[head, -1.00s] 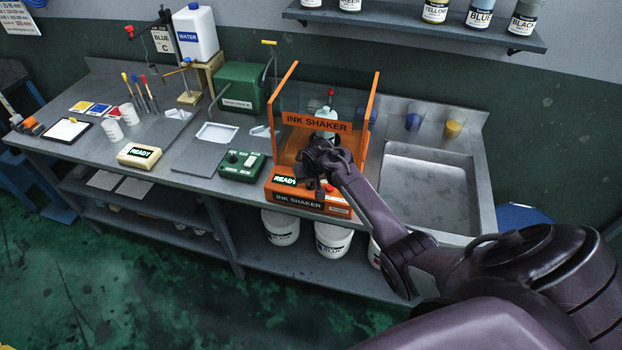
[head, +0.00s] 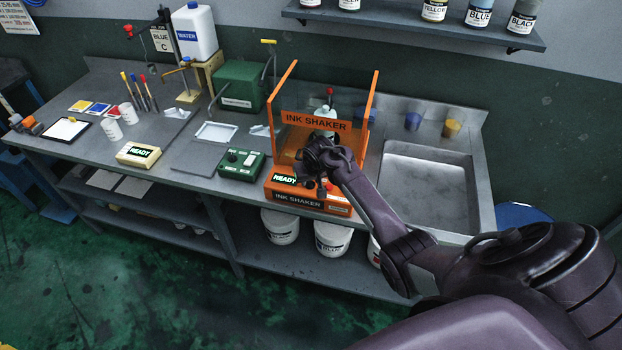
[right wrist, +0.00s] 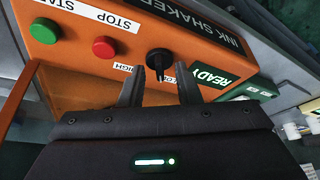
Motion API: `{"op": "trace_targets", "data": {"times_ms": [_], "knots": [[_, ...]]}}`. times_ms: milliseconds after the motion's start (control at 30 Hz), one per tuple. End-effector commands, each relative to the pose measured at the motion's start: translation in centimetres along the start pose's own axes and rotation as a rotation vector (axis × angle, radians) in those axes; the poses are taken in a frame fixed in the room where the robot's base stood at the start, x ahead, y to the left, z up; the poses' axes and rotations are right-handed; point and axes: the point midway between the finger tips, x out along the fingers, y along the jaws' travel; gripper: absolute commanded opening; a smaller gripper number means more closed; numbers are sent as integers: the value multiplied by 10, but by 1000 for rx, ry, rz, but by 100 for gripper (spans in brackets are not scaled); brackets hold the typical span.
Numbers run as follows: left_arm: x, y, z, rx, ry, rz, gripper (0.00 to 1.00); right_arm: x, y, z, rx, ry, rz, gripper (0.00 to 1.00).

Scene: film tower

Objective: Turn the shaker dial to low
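The orange ink shaker (head: 290,195) stands at the bench's front edge, with a clear guard box above its panel. Its black dial (right wrist: 158,62) shows in the right wrist view, with a small pointer towards the gripper. White labels lie beside the dial, one reading HIGH; the other is partly covered by a finger. My right gripper (right wrist: 161,74) is open, its two fingers on either side of the dial's near end, with gaps visible. In the head view my right wrist hides the dial. My left gripper is not in view.
A green START button (right wrist: 44,31) and a red STOP button (right wrist: 105,47) sit beside the dial. The shaker's READY display (head: 284,179) is lit. A green control box (head: 241,165) stands left of the shaker, and a sink (head: 430,190) lies to its right.

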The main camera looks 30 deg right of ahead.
Motion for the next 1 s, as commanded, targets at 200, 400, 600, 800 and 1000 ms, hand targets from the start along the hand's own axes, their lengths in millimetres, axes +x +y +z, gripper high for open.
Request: {"op": "trace_targets", "data": {"times_ms": [200, 400, 600, 800, 1000], "knots": [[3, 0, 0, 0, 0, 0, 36, -7, -1, 0, 0, 2, -3, 30], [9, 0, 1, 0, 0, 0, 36, -32, -1, 0, 0, 3, -3, 30], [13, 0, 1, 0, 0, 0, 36, -61, -1, 0, 1, 2, -3, 30], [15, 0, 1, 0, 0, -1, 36, -76, 0, 0, 0, 0, -1, 30], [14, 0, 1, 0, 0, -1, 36, -78, 0, 0, 0, -1, 0, 30]]}}
